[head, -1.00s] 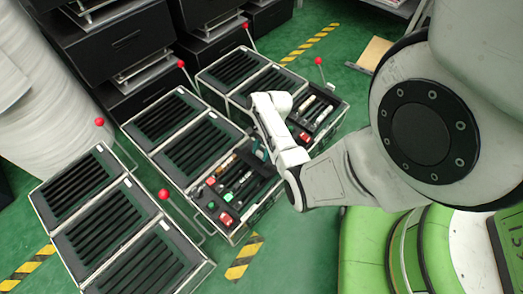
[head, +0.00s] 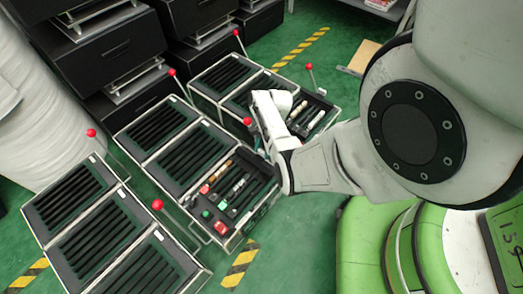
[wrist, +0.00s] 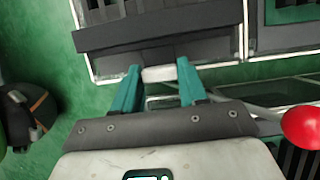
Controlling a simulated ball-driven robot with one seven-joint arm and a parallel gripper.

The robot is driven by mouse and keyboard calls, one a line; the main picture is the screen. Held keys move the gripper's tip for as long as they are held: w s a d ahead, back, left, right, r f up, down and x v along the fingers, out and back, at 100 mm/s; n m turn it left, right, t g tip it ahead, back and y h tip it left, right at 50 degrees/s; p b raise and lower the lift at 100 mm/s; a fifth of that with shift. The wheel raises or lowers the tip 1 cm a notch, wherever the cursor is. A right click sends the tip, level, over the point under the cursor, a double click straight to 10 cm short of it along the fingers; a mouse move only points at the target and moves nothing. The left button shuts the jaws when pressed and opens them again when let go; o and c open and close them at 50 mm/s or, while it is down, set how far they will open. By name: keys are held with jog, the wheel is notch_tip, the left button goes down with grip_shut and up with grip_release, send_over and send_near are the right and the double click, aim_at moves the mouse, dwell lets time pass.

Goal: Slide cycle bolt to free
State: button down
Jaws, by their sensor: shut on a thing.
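In the wrist view my gripper (wrist: 158,84) has its two teal fingers on either side of a short pale bar (wrist: 158,74), shut on it. The bar lies at the edge of a dark, framed case; I cannot tell for certain that it is the cycle bolt. A red lever ball (wrist: 302,127) is to the right of my gripper, apart from it. In the head view my white wrist covers the spot where the fingers grip. A red lever ball (head: 247,121) shows just left of the wrist.
Metal-framed cases with black slats (head: 75,195) stand on the green floor. Red-balled levers (head: 157,205) stick up beside them. An open case with tools (head: 222,207) is left of my wrist. Black drawer units (head: 100,45) stand behind. Floor is clear at the lower middle.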

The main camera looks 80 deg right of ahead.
jog(key=c, duration=0.6)
grip_release()
jog(key=shift+s+d, duration=0.15)
jog(key=p+v, duration=0.5)
jog(key=v, duration=0.5)
jog(key=shift+r, duration=0.4)
